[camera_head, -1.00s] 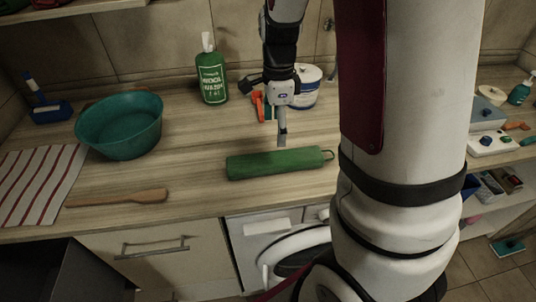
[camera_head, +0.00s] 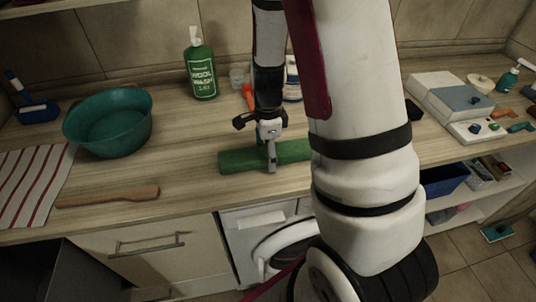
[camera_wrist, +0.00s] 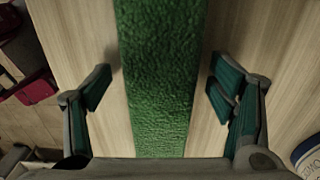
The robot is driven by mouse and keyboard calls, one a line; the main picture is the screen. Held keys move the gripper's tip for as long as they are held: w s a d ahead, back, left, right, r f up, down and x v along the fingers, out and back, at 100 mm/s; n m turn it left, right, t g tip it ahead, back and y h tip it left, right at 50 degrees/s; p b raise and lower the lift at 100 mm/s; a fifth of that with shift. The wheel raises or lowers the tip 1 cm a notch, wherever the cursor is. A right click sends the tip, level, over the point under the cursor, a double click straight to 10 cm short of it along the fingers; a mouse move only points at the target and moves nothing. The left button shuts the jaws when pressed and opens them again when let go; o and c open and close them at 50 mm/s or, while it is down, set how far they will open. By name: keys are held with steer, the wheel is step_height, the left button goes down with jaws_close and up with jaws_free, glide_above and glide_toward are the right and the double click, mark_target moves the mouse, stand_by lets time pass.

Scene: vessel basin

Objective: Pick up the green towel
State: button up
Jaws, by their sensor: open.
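The green towel (camera_head: 239,160) is a rolled cylinder lying on the wooden counter, left of my arm in the head view. My arm hides its right end there. In the wrist view the towel (camera_wrist: 160,75) runs from top to bottom through the middle, with a fuzzy surface. My gripper (camera_head: 271,164) is over the towel in the head view. In the wrist view my gripper (camera_wrist: 165,90) is open, one finger on each side of the towel, with bare wood showing between each finger and the towel.
A teal basin (camera_head: 110,124), a wooden spatula (camera_head: 108,197) and a striped cloth (camera_head: 32,182) lie to the left. A green wool wash bottle (camera_head: 201,70) stands behind. A white tub (camera_head: 293,82) is partly behind my arm. The counter's front edge is close, above a washing machine (camera_head: 272,235).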

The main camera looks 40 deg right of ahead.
steer(key=shift+c, duration=0.6)
steer(key=c, duration=1.2)
steer(key=shift+o, duration=0.2)
steer(key=shift+r, duration=0.15)
